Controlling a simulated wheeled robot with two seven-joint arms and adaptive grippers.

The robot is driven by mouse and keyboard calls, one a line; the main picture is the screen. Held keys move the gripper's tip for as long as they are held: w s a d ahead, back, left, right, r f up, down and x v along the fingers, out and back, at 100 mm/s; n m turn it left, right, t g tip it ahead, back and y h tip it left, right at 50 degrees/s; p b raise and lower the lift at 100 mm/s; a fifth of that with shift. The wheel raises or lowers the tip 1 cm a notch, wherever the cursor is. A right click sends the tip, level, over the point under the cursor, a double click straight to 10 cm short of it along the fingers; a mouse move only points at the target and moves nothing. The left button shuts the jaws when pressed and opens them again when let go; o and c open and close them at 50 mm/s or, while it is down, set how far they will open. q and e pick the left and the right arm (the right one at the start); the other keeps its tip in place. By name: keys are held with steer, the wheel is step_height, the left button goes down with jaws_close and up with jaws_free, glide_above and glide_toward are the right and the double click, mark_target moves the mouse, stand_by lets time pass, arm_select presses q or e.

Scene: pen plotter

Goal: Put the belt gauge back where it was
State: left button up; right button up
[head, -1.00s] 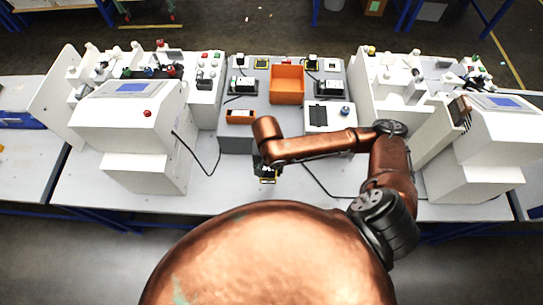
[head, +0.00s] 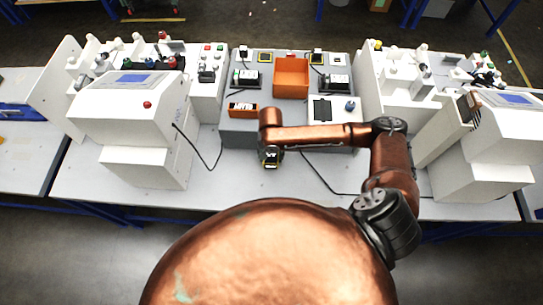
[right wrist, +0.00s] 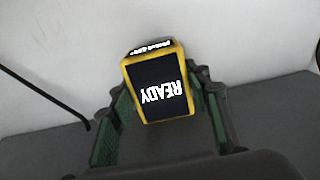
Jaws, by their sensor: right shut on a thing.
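The belt gauge is a small black block with yellow edges and a screen reading READY; it shows in the right wrist view (right wrist: 160,92) and in the head view (head: 271,157). My right gripper (head: 270,150) is shut on it, with green-padded fingers (right wrist: 165,105) on both sides. It holds the gauge near the front edge of the grey station (head: 240,133), above the pale bench. I cannot tell whether the gauge touches the bench. My left gripper is not in view.
The grey station carries an orange bin (head: 292,78), a small orange holder (head: 243,110), and a white plate with a dark panel (head: 350,104). White machines stand left (head: 135,105) and right (head: 500,130). Black cables lie on the bench (head: 200,199).

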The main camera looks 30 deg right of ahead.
steer(key=o, duration=1.4)
